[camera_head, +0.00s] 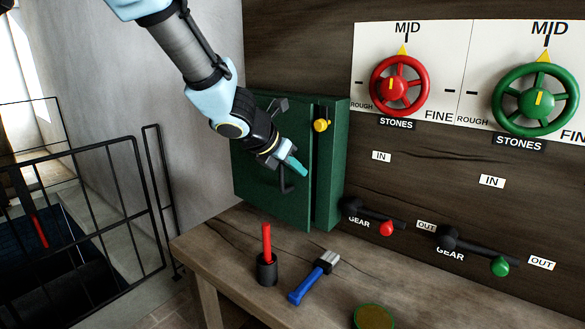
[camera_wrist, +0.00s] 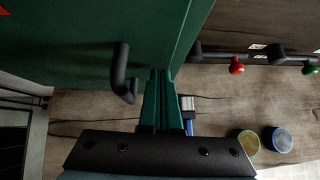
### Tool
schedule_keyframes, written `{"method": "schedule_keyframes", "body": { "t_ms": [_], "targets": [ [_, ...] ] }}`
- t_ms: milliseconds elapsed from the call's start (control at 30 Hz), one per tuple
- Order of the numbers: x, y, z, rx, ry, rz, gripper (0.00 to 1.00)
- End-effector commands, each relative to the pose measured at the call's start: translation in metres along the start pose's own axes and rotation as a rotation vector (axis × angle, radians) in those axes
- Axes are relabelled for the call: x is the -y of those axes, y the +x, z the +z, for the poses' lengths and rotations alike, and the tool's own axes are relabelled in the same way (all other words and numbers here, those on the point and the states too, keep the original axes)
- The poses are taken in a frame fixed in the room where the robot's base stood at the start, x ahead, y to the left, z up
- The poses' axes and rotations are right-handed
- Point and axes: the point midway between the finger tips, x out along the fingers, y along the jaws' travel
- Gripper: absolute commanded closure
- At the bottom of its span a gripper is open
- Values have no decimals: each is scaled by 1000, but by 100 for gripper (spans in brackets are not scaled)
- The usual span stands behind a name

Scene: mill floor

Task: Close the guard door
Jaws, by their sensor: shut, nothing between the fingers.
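The green guard door (camera_head: 262,190) is on a green box (camera_head: 331,170) on the wood wall. The door's right edge stands apart from the box, so it looks partly open; how wide the gap is, I cannot tell. Its black bar handle (camera_head: 286,182) shows large in the wrist view (camera_wrist: 121,78). My gripper (camera_head: 299,166) has teal fingers in front of the door near the handle. In the wrist view its fingers (camera_wrist: 158,88) are together and empty, just right of the handle and apart from it. My arm hides part of the door's upper area.
A yellow knob (camera_head: 321,125) sits on the box. Below, the wooden bench holds a black cup (camera_head: 266,270) with a red stick, a blue-handled brush (camera_head: 314,278) and a round dish (camera_head: 374,317). Gear levers (camera_head: 374,218) and handwheels (camera_head: 400,86) are at right; a black railing (camera_head: 90,200) is at left.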

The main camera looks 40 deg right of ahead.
Motion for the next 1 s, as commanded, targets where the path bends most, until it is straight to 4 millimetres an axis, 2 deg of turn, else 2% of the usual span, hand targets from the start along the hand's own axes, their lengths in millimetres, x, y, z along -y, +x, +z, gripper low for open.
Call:
{"method": "schedule_keyframes", "body": {
  "t_ms": [267, 533, 1000],
  "targets": [
    [0, 3, 3, 0, 1, -1, 100],
    [2, 27, 25, 0, 1, -1, 100],
    [3, 28, 29, 6, 2, -5, 100]
  ]
}}
